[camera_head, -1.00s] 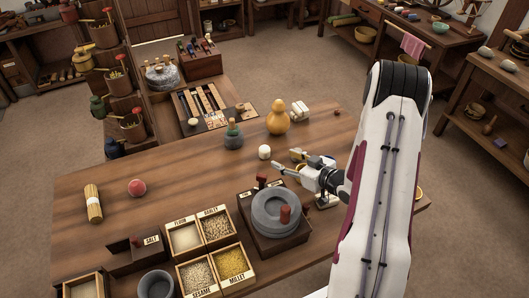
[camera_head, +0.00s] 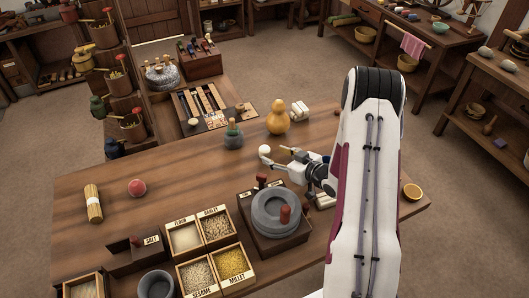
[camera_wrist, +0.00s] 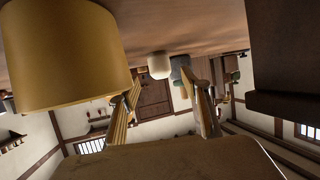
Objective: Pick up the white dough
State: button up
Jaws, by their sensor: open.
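The white dough (camera_head: 264,149) is a small pale lump on the wooden table, left of the yellow gourd. My gripper (camera_head: 274,156) is open and empty, low over the table just right of the dough. In the head view one fingertip appears very near the dough's lower edge; I cannot tell whether they touch. In the wrist view, which is upside down, the dough (camera_wrist: 158,66) shows ahead, in line with the gap between my two fingers (camera_wrist: 163,97). It appears beyond the tips, not between them.
The quern (camera_head: 275,215) is on the near side of my gripper. A large yellow object (camera_wrist: 62,58) looms close in the wrist view. The table's left middle is fairly clear, with a red ball (camera_head: 137,187).

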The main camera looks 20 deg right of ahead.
aim_at(268, 152)
jog(key=shift+x, duration=2.7)
jog(key=c, duration=1.2)
